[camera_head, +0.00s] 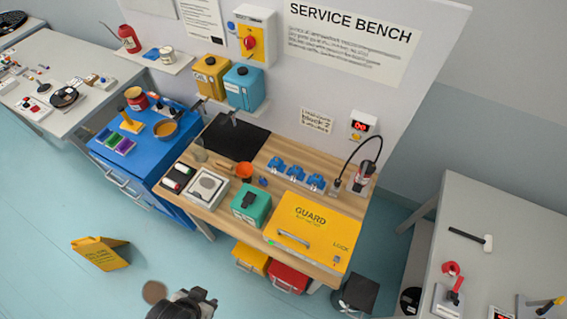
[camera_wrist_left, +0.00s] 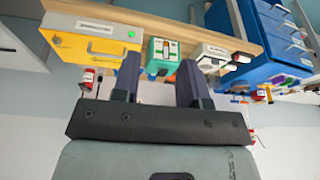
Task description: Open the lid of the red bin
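The red bin (camera_head: 288,278) stands under the front edge of the wooden bench in the head view. A light handle shows on it. The bench top overhangs it, so I cannot tell how its lid stands. My left gripper (camera_head: 196,299) is at the bottom of the head view, in front of the bench and apart from the bin, to its left. In the left wrist view the two dark fingers of the left gripper (camera_wrist_left: 158,76) stand apart with nothing between them. I cannot make out the red bin surely in that view. My right gripper is not in view.
A yellow bin (camera_head: 250,259) stands left of the red bin, and a dark bin (camera_head: 357,294) stands to the right. The yellow guard (camera_head: 312,226) lies on the bench above. A yellow floor sign (camera_head: 99,254) stands at the left. Floor in front is mostly clear.

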